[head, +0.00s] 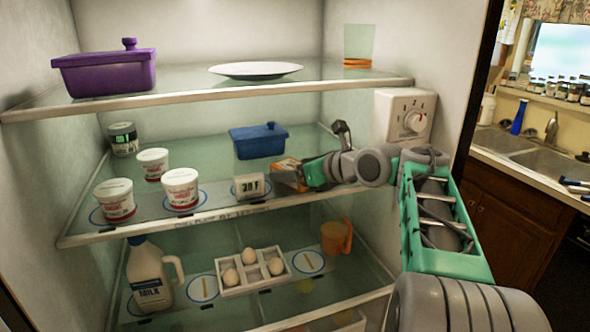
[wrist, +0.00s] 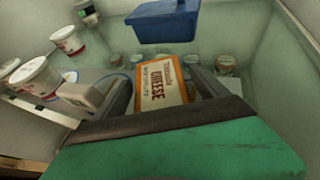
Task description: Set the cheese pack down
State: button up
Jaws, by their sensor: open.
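The cheese pack (wrist: 163,84) is a white and orange box with "CHEESE" on its face. In the wrist view it lies between the two spread fingers of my gripper (wrist: 162,80). In the head view only part of the orange pack (head: 288,162) shows beside my gripper (head: 292,178), on the right part of the middle fridge shelf (head: 150,232). My gripper is open around the pack. The pack seems to rest on the glass, but its underside is hidden.
A blue lidded box (head: 258,141) stands behind the pack. Several white and red tubs (head: 181,189) stand further left. A dial box (head: 404,116) is on the right wall.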

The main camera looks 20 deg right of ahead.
jog(key=shift+r, duration=0.1)
jog(key=p+v, duration=0.1)
jog(key=v, duration=0.6)
jog(key=shift+d+r, duration=0.1)
jog(key=shift+r, duration=0.1)
jog(key=shift+s, duration=0.25)
